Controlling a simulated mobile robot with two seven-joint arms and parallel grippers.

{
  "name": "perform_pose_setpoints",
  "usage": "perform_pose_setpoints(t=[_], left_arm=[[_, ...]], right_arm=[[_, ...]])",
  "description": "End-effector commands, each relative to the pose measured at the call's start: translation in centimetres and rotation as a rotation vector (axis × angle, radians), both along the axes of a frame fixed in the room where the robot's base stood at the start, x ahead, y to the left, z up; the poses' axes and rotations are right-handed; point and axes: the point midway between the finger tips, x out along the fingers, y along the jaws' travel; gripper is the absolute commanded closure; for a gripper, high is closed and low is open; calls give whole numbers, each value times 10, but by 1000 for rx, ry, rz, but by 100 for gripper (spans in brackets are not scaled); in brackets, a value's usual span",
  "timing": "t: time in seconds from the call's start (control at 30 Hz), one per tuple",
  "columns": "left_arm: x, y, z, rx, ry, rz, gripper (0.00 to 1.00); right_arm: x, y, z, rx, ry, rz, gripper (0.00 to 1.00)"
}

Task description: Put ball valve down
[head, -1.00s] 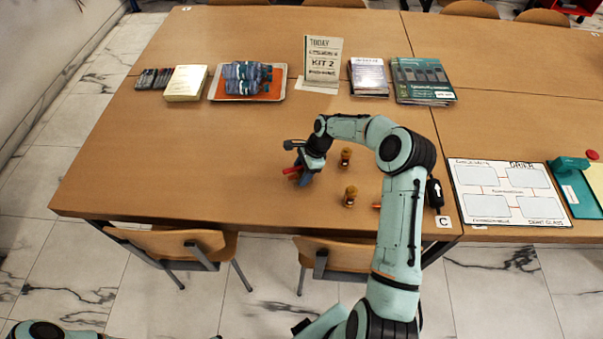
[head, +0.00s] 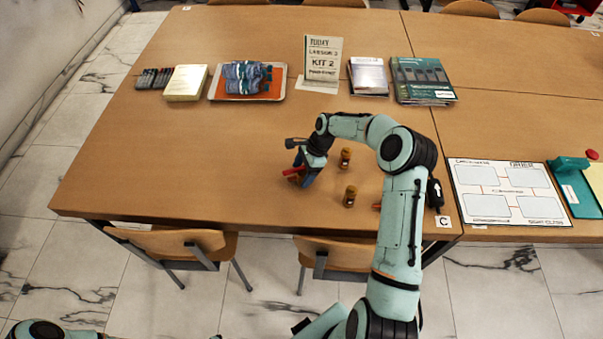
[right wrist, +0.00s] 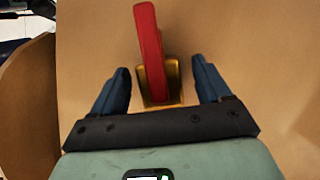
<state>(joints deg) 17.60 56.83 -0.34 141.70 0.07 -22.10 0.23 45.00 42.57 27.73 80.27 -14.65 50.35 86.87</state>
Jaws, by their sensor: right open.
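The ball valve (right wrist: 173,83) has a brass body and a long red handle (right wrist: 149,45). In the right wrist view it sits between my right gripper's blue fingers (right wrist: 160,88), with a gap on each side. In the head view the red handle (head: 292,172) shows at the gripper, and the brass body is mostly hidden. My right gripper (head: 304,180) is open around the valve, low over the wooden table (head: 200,150). My left gripper is not in view; only a bit of my left arm shows at the lower left.
Two brass fittings (head: 345,157) (head: 350,195) stand on the table just right of my gripper. A tray (head: 275,92) with blue cloth-like items, a sign (head: 321,62) and booklets (head: 422,80) are farther back. The table left of my gripper is clear. Chairs stand at the front edge.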

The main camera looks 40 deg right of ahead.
Motion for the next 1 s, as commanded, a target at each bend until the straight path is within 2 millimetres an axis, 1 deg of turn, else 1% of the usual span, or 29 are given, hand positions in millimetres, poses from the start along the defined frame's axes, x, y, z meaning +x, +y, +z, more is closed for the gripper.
perform_pose_setpoints(t=[0.03, 0.3, 0.4, 0.5, 0.7, 1.0], left_arm=[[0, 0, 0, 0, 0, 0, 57], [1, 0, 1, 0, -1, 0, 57], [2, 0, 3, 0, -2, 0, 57], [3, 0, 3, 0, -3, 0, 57], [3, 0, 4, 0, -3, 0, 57], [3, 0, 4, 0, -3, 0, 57]], right_arm=[[-1, -5, 10, -4, -3, -2, 23], [-7, -26, 65, -4, -3, -2, 23], [-9, -32, 81, -2, -3, 0, 23], [-11, -36, 92, -2, -1, -1, 23], [-13, -39, 100, 1, -1, 2, 23], [-13, -39, 100, 0, 0, 1, 23]])
